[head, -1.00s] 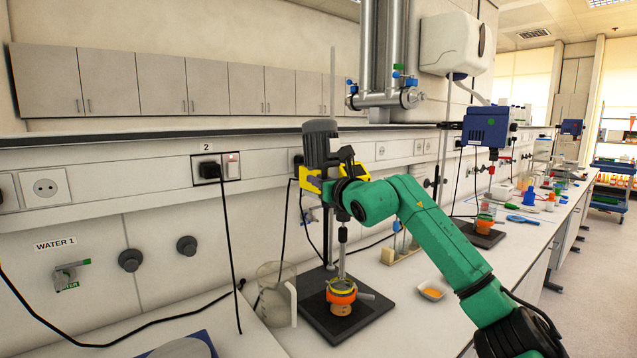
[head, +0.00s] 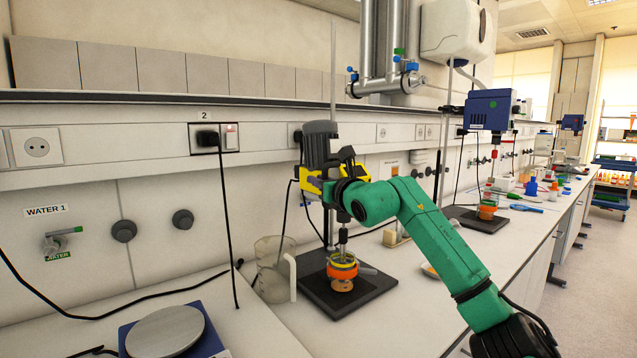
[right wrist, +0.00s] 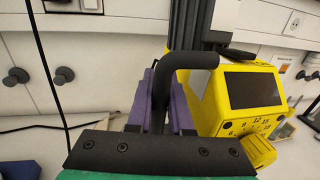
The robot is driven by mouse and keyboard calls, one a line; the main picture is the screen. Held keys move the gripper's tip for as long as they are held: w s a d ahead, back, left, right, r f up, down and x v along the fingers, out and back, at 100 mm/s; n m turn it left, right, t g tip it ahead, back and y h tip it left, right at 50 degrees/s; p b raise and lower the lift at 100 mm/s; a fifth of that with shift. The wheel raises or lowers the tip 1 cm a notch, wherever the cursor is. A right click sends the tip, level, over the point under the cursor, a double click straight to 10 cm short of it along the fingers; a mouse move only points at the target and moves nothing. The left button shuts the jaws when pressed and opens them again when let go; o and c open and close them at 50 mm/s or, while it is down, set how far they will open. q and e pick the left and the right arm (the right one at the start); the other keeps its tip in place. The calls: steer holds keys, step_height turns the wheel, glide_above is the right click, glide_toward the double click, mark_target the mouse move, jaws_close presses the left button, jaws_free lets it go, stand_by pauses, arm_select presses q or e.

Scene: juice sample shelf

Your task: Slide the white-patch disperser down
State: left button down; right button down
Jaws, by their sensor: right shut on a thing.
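The disperser (head: 322,150) has a grey motor and a yellow body on a thin upright rod. Its metal shaft (head: 342,236) reaches down into a small vessel with an orange band (head: 342,270) on the black stand base (head: 382,288). The shaft's lower end is hidden inside the vessel. My right gripper (head: 316,184) is at the disperser's body. In the right wrist view, its purple fingers (right wrist: 160,100) are shut on the black handle (right wrist: 188,60) beside the yellow housing (right wrist: 250,95) with its dark screen. My left gripper is out of view.
A glass beaker (head: 272,268) stands close left of the base. A round-plate device (head: 165,332) is at the front left, with a black cable behind it. A blue-headed device (head: 488,110) stands further right. The counter edge runs along the right.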

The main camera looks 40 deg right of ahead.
steer(key=shift+w+a+f, duration=0.1)
steer(key=shift+w+f, duration=0.05)
steer(key=shift+f, duration=0.3)
steer(key=c, duration=1.2)
jaws_free()
steer(key=shift+o, duration=0.5)
steer(key=shift+r, duration=0.1)
steer(key=b+v, duration=1)
steer(key=v, duration=0.4)
steer(key=shift+s+b, duration=0.35)
steer(key=shift+r, duration=0.1)
